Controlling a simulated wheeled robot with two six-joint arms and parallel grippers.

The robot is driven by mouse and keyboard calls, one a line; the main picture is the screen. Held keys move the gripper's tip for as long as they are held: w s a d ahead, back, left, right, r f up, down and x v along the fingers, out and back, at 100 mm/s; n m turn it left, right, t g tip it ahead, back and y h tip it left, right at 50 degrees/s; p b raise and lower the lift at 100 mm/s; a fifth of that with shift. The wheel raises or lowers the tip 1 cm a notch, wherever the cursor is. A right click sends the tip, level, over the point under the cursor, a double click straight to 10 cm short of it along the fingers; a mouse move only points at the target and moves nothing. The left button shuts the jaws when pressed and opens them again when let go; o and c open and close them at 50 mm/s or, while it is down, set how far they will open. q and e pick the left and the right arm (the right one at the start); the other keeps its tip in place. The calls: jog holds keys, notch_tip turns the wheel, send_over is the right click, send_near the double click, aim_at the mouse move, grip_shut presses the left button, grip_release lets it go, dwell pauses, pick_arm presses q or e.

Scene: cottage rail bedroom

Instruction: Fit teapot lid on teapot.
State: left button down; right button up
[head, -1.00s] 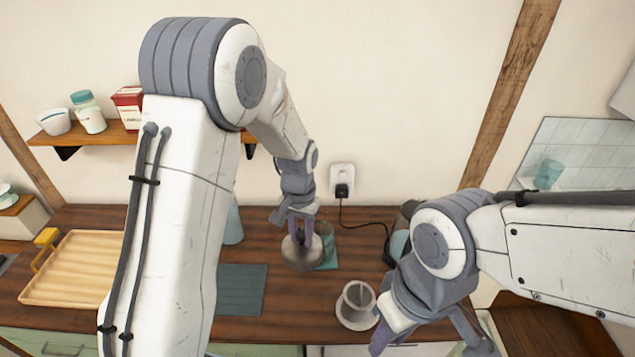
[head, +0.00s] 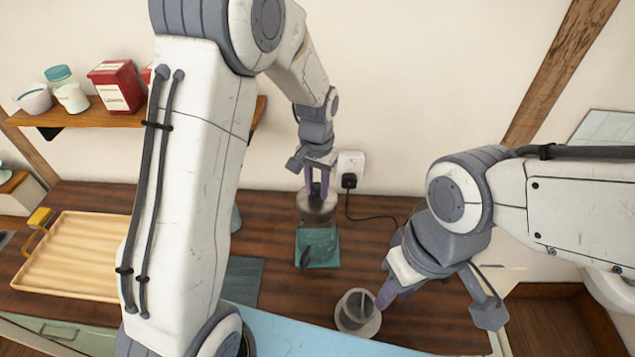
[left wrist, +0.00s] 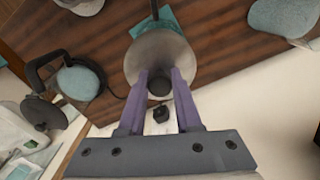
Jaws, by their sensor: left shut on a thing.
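My left gripper (head: 318,190) points down over the counter's back.
A wooden tray (head: 75,255) is at the left. A socket with plug and cord (head: 350,170) is on the wall. A teal, black-handled kettle (left wrist: 78,80) shows in the left wrist view.

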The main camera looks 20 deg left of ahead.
aim_at(317, 196)
pick_arm(q)
jog(key=shift+d, duration=0.1)
notch_tip(317, 196, down, 4)
jog(key=b, duration=0.2)
jog(key=shift+f+b, duration=0.1)
jog(key=shift+b, duration=0.25)
jog(key=shift+f+b, duration=0.35)
jog(key=shift+f, duration=0.25)
dwell(0.7)
jog(key=shift+f, duration=0.2)
dwell(0.3)
jog(key=shift+f+b, duration=0.85)
jog(key=shift+f, duration=0.45)
jog(key=shift+f, duration=0.2)
